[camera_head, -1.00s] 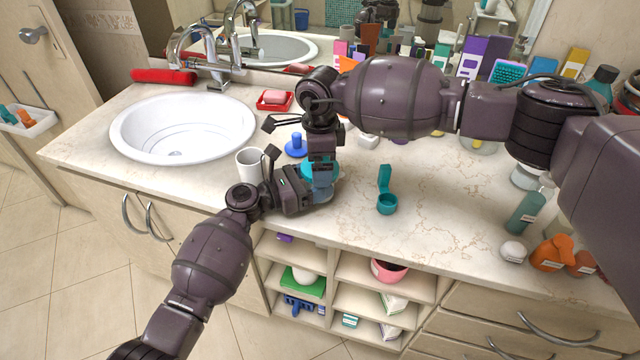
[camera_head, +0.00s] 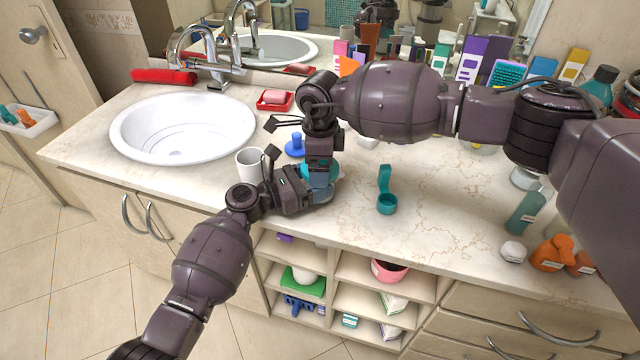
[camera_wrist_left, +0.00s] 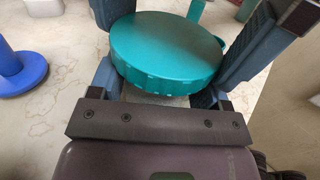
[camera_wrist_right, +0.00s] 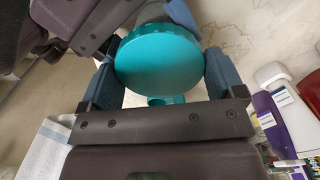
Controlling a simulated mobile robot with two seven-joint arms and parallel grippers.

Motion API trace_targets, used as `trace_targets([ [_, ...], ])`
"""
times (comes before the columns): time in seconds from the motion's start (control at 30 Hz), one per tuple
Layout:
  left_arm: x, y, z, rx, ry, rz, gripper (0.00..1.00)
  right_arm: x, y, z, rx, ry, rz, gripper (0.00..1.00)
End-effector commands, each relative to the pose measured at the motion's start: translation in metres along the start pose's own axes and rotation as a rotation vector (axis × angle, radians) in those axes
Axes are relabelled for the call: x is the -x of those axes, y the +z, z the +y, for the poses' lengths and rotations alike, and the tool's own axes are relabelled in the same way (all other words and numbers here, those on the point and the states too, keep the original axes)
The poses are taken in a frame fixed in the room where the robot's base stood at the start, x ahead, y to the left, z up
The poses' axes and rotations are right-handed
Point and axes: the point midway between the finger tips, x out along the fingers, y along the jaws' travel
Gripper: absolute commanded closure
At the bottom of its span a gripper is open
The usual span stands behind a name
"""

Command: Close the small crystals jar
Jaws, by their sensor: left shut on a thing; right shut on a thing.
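The small crystals jar (camera_head: 323,194) stands near the front of the counter, mostly hidden by my grippers. Its round teal lid (camera_head: 334,172) is at its top, and shows large in the left wrist view (camera_wrist_left: 168,48) and the right wrist view (camera_wrist_right: 158,62). My left gripper (camera_head: 316,192) comes in low from the left and is shut around the jar's body. My right gripper (camera_head: 321,174) reaches down from above and is shut on the lid, its blue fingers on either side of the rim. Whether the lid is fully seated cannot be told.
A small open teal container (camera_head: 387,204) stands to the right. A white cup (camera_head: 249,166) and a blue knobbed thing (camera_head: 296,146) stand to the left and behind. The sink (camera_head: 183,128) is at the left. Bottles crowd the right end; the counter's middle right is clear.

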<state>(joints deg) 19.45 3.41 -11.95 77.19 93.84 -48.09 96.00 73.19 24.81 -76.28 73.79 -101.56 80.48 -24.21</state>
Motion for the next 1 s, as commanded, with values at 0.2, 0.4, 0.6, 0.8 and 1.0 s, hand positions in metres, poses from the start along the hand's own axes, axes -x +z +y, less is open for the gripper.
trace_targets([
  [0.2, 0.000, 0.000, 0.000, 0.000, 0.001, 0.000, 0.96, 0.000, 0.000, 0.000, 0.008, 0.000, 0.000, 0.01],
  [0.4, 0.000, 0.000, 0.000, 0.000, 0.001, 0.000, 0.96, 0.000, 0.000, 0.000, 0.008, 0.000, 0.000, 0.00],
  [0.6, 0.000, 0.000, 0.000, 0.000, 0.001, 0.000, 0.96, 0.010, 0.000, -0.001, 0.009, -0.002, 0.000, 0.00],
  [0.8, 0.000, 0.000, 0.000, 0.000, 0.001, 0.000, 0.96, 0.033, 0.000, -0.001, 0.010, -0.002, -0.001, 0.00],
  [1.0, 0.000, 0.000, 0.000, 0.000, 0.001, 0.000, 0.96, 0.045, 0.000, 0.000, 0.009, 0.000, 0.001, 0.00],
])
